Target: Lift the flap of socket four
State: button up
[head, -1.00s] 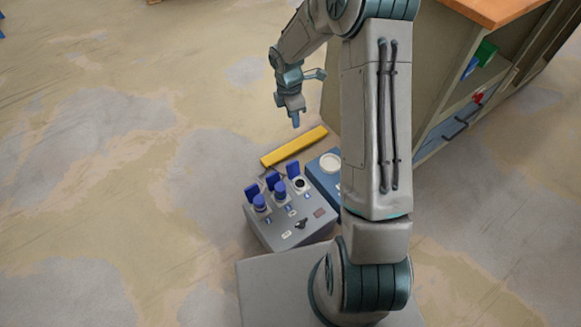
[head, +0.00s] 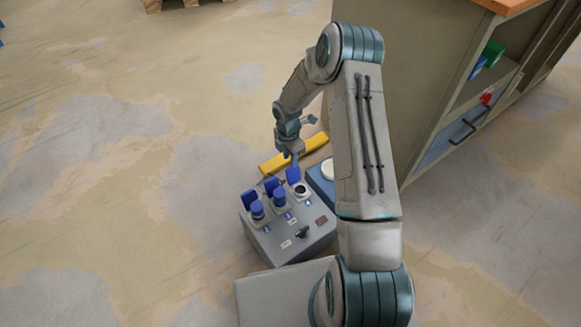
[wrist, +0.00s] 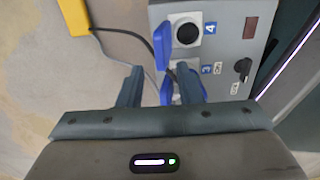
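Socket four (wrist: 187,33) is on the grey socket box (wrist: 228,45), beside a blue label with a 4. Its dark round opening is uncovered. Its blue flap (wrist: 162,45) stands raised at the socket's left side, and also shows upright in the head view (head: 292,175). My gripper (wrist: 159,70) is open, its two fingers apart, with the tips just short of the flap. In the head view my gripper (head: 292,156) is just above the flap; whether it touches cannot be told.
Two neighbouring sockets hold blue plugs (head: 279,197) (head: 257,210) with raised flaps behind them. A black knob (head: 302,232) is on the box. A yellow bar (head: 280,162) lies behind it, a blue box (head: 320,185) beside it, and a cabinet (head: 420,90) at right. Floor at left is clear.

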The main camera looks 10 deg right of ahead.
aim_at(293, 174)
jog(key=shift+s+f+b, duration=0.1)
jog(key=shift+f+b, duration=0.4)
jog(key=shift+f, duration=1.4)
grip_shut()
jog(key=shift+d, duration=0.1)
jog(key=shift+s+d+r+t+y, duration=0.1)
jog(key=shift+s+d+t+y, duration=0.15)
jog(key=shift+s+t, duration=0.3)
jog(key=shift+s+d+r+t+y, duration=0.15)
jog(key=shift+s+t+y, duration=0.1)
jog(key=shift+s+t, duration=0.3)
jog(key=shift+w+f, duration=0.1)
